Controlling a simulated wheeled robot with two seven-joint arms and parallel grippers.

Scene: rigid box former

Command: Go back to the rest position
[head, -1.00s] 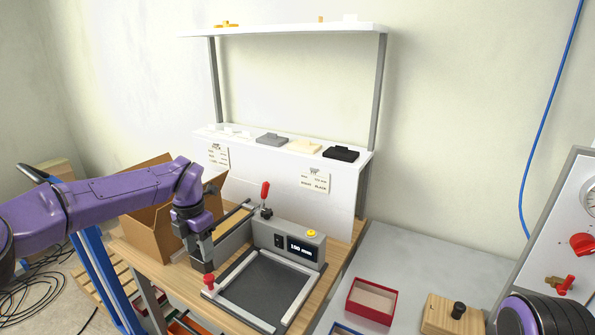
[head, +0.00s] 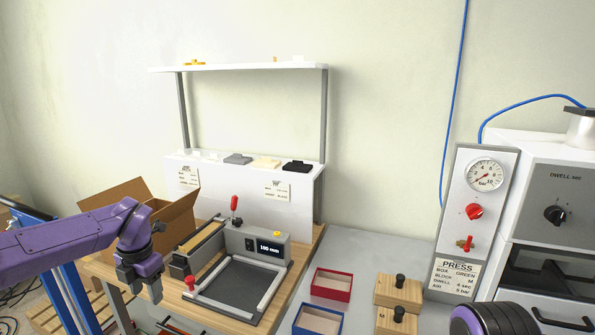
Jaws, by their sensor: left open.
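My left arm comes in from the left, and its gripper (head: 141,287) hangs jaws down, open and empty, at the front left of the wooden bench. It is left of the box-forming fixture (head: 237,285), apart from its red knob, and in front of the cardboard box (head: 150,203). The fixture has a dark flat bed in a light frame, a red upright lever and a display reading 100 mm. Of my right arm only a dark rounded part shows at the lower right; its gripper is out of view.
A red tray (head: 332,284) and a blue tray (head: 318,320) lie on the grey surface beside two wooden blocks with black knobs (head: 399,292). A press (head: 465,225) with a gauge stands at the right. A white shelf (head: 240,67) stands behind the fixture.

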